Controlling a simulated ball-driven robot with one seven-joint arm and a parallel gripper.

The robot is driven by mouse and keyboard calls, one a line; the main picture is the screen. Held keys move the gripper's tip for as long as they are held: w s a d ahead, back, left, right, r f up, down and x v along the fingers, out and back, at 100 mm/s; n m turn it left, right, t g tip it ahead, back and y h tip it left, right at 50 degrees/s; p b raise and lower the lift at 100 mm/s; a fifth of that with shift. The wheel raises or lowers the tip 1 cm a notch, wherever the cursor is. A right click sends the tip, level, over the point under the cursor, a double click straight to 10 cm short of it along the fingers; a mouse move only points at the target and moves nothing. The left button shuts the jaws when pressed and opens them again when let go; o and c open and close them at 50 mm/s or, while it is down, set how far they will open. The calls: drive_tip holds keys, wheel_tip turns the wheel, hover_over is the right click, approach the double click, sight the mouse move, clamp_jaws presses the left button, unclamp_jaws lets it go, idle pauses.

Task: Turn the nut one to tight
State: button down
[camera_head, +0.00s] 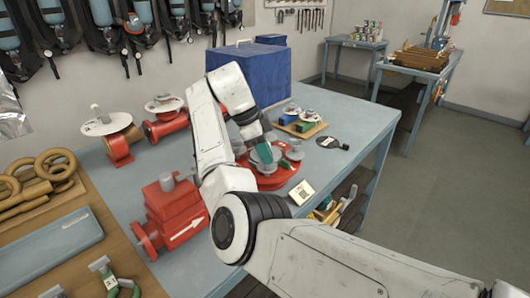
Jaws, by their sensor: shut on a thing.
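A red round flange (274,183) lies on the blue-grey workbench, with several grey nuts or studs (294,147) standing on it. My gripper (263,154) points down over the flange's left part, its teal fingers shut on a grey nut. The held nut is mostly hidden by the fingers, and its thread and seating are too small to tell. My white arm covers part of the flange's left side. I cannot read any number on the nuts.
A red valve body (174,208) with a white arrow stands left of my arm. Red pipe fittings (119,146) stand behind it. A blue case (250,72) is at the back. A black paddle-shaped tool (331,143) and a small white card (302,192) lie to the right.

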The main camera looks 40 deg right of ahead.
drive_tip(key=c, duration=1.2)
unclamp_jaws()
drive_tip(key=shift+o, duration=0.2)
drive_tip(key=shift+r, duration=0.1)
drive_tip(key=p+v, duration=0.1)
drive_tip(key=v, duration=0.9)
drive_tip(key=shift+r, duration=0.3)
drive_tip(key=shift+f, duration=0.1)
